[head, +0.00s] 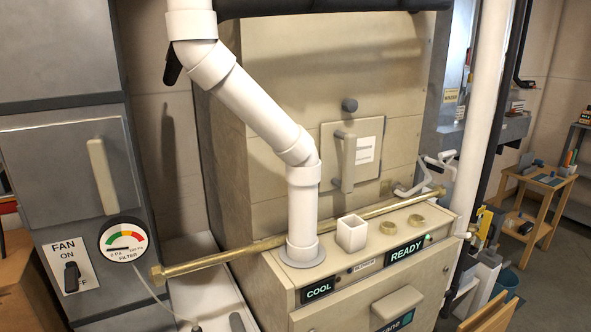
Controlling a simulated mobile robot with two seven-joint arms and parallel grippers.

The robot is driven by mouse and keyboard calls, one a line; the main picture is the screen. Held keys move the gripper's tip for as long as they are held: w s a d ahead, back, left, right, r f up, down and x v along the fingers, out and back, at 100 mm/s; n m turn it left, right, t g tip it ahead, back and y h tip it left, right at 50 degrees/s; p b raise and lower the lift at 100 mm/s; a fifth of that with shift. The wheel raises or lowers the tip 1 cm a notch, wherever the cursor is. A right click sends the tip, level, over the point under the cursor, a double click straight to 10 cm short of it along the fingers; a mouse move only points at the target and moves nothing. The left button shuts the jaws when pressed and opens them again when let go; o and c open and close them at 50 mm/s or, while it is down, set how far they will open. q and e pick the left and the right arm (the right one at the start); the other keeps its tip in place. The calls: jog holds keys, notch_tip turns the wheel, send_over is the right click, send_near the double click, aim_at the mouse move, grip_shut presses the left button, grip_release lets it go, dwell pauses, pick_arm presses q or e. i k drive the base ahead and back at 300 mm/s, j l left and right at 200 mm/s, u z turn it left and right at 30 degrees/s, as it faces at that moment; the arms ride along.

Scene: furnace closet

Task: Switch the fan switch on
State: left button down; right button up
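The plate sits on a grey metal cabinet (65,160). Neither my left nor my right gripper is in view.
A round filter gauge (124,239) with a thin tube is just right of the switch. A long brass pipe (230,255) runs across the beige furnace (345,290). A white pipe (303,205) stands on the furnace. The space before the switch looks clear.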

aim_at(71, 275)
jog(key=u, duration=1.3)
jog(key=i+l+z, duration=0.1)
jog(key=l+z, duration=0.35)
jog(key=l, duration=0.3)
